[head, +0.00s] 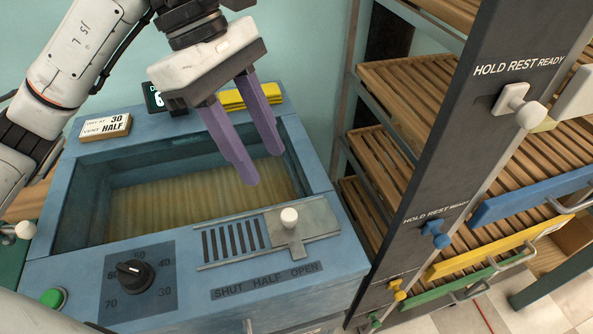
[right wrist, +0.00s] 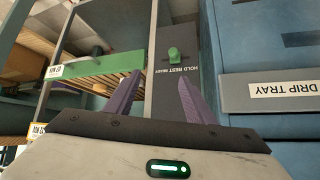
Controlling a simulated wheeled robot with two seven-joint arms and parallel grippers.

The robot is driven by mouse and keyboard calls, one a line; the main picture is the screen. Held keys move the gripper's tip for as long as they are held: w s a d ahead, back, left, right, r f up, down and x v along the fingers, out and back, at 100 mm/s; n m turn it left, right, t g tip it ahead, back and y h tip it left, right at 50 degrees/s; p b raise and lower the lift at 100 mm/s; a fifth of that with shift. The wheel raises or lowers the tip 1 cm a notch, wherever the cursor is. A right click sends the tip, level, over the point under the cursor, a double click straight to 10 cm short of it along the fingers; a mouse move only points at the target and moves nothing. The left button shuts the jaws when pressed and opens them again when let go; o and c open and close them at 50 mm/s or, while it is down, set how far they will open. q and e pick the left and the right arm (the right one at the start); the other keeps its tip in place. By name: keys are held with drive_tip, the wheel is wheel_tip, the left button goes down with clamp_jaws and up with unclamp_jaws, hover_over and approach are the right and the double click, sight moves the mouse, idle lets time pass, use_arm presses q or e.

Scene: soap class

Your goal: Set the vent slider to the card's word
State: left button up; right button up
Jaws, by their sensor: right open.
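The card (head: 105,126) at the blue box's back left reads 30 and VENT HALF. The vent slider (head: 289,217) is a grey plate with a white knob on the box's front right; its pointer tab (head: 297,248) points to OPEN on the label strip (head: 266,281) reading SHUT, HALF, OPEN. Dark slots show left of the plate. My left gripper (head: 262,167) hangs open and empty above the box's well, behind the knob and apart from it. In the right wrist view my right gripper (right wrist: 160,77) is open and empty, facing a dark post with a green knob (right wrist: 174,55).
A black dial (head: 134,275) and green button (head: 53,298) are on the box's front left. A yellow block (head: 250,96) lies at the back. A slatted rack with a dark post (head: 440,170) and coloured knobs stands right. A DRIP TRAY drawer (right wrist: 275,92) is beside my right gripper.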

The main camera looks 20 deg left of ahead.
sight(286, 213)
use_arm(q)
drive_tip(key=x, duration=0.8)
drive_tip(key=shift+s+d+f+p, duration=0.1)
drive_tip(key=shift+s+p, duration=0.2)
drive_tip(key=shift+s, duration=0.15)
drive_tip(key=shift+d+f, duration=0.25)
drive_tip(key=shift+f, duration=0.45)
clamp_jaws()
drive_tip(key=shift+a, duration=0.1)
drive_tip(key=s+a+b, duration=0.1)
drive_tip(key=a+b, duration=0.1)
drive_tip(key=s+a+b, duration=0.1)
drive_tip(key=a, duration=0.1)
drive_tip(key=shift+s+f+b, duration=0.15)
drive_tip(key=shift+s+b, duration=0.2)
drive_tip(key=shift+b, duration=0.05)
drive_tip(key=shift+s+a, duration=0.15)
use_arm(e)
drive_tip(key=shift+s+a+f, duration=0.25)
drive_tip(key=shift+s+f, duration=0.1)
drive_tip(key=shift+f, duration=0.25)
drive_tip(key=shift+s+a+f, duration=0.25)
drive_tip(key=shift+s+f, duration=0.1)
drive_tip(key=shift+f, duration=0.25)
